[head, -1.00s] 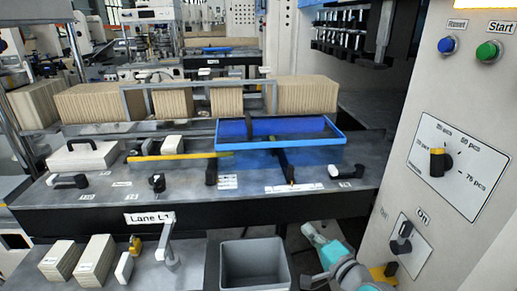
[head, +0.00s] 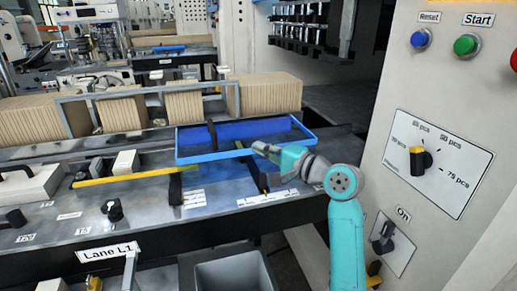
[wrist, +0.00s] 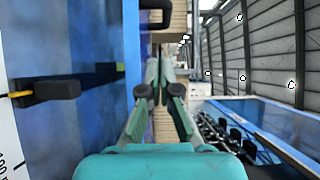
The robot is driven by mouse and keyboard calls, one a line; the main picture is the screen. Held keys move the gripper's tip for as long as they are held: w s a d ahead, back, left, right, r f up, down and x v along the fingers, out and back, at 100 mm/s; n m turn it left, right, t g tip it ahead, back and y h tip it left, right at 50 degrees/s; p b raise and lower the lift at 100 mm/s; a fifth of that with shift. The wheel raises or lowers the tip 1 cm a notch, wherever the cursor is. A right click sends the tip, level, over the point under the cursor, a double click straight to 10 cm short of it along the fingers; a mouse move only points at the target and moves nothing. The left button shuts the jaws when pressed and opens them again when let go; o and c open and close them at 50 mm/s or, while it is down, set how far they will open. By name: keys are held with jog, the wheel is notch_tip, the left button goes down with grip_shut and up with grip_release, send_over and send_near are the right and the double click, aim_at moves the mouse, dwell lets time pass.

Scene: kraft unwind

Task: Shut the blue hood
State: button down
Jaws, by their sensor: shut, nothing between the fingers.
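The blue hood (head: 245,135) is a box-like cover with a bright blue rim and see-through blue sides, on the grey machine table. A dark strap or bar crosses its back edge. My gripper (head: 257,147) is in front of the hood's right half, close to its front rim in the head view; I cannot tell whether it touches. In the wrist view my gripper (wrist: 160,82) has its slim fingers together with nothing between them. A blue surface (wrist: 85,35) fills the left of that view, with a dark handle-like part (wrist: 45,90) against it.
Kraft stacks (head: 185,108) stand in a row behind the hood. A white control panel (head: 440,150) with buttons and knobs rises close on the right of my arm. A yellow bar (head: 120,175) lies left of the hood. A grey bin (head: 232,275) sits below the table's front edge.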

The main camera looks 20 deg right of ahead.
aim_at(228, 151)
jog(key=x, duration=0.3)
jog(key=a+x, duration=0.1)
jog(key=x, duration=0.2)
jog(key=s+x, duration=0.1)
jog(key=x, duration=0.2)
jog(key=shift+a, duration=0.4)
jog(key=shift+w+a, duration=0.1)
jog(key=shift+a, duration=0.45)
jog(key=a, duration=3.6)
